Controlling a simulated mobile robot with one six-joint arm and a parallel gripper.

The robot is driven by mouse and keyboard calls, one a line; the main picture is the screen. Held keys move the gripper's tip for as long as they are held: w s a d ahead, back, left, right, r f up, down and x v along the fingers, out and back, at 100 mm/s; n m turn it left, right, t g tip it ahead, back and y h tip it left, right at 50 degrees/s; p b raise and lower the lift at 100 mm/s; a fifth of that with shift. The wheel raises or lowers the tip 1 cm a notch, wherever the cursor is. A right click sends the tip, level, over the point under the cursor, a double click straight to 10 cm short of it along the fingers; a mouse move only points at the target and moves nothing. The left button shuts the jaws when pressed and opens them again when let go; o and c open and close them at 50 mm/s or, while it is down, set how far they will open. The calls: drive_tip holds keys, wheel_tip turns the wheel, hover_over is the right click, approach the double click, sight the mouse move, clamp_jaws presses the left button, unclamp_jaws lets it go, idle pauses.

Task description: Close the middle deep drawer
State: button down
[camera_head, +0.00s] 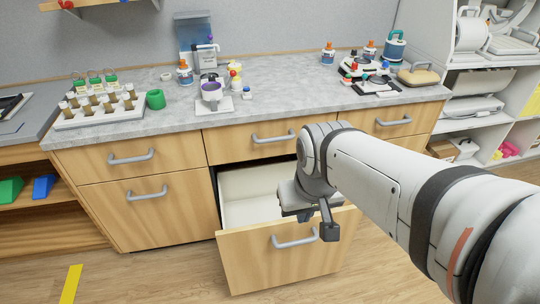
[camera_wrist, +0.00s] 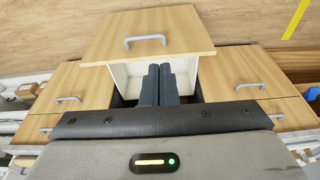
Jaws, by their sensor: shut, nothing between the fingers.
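The middle deep drawer (camera_head: 255,265) is pulled well out of the cabinet, with its empty-looking white interior (camera_head: 250,190) showing. Its wooden front carries a grey bar handle (camera_head: 295,239). The drawer front (camera_wrist: 185,30) and handle (camera_wrist: 146,40) also show in the wrist view, upside down. My gripper (camera_head: 328,230) is shut and empty, over the right part of the open drawer near the front's top edge. In the wrist view my two dark fingers (camera_wrist: 159,72) lie together over the white interior. I cannot tell whether they touch the drawer.
The shallow drawer above (camera_head: 240,147) and the left deep drawer (camera_head: 120,208) are shut. The grey countertop (camera_head: 285,105) holds a vial rack (camera_head: 95,115), a mug, bottles and instruments. Open shelves (camera_head: 480,110) stand at right.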

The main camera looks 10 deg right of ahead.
drive_tip(key=shift+s+a, duration=0.1)
drive_tip(key=w+d+f+n+t+h+b, duration=0.3)
drive_tip(key=w+d+f+n+t+b, duration=0.35)
drive_tip(key=w+d+f, duration=0.7)
drive_tip(key=n+g+y+b, duration=0.3)
drive_tip(key=n+y+b, duration=0.5)
drive_tip(key=n+b, duration=0.15)
approach(286, 227)
drive_tip(key=s+d+r+p, duration=0.1)
drive_tip(key=s+d+r, duration=0.1)
drive_tip(key=s+r, duration=0.3)
drive_tip(key=shift+n, duration=0.5)
drive_tip(key=b+x, duration=0.3)
drive_tip(key=x, duration=0.2)
drive_tip(key=b+x, duration=0.2)
drive_tip(key=x, duration=0.4)
drive_tip(key=shift+w+d+b, duration=0.2)
drive_tip(key=shift+w+b, duration=0.05)
drive_tip(key=shift+b, duration=0.15)
drive_tip(key=shift+w+g, duration=0.25)
drive_tip(key=shift+w, duration=0.5)
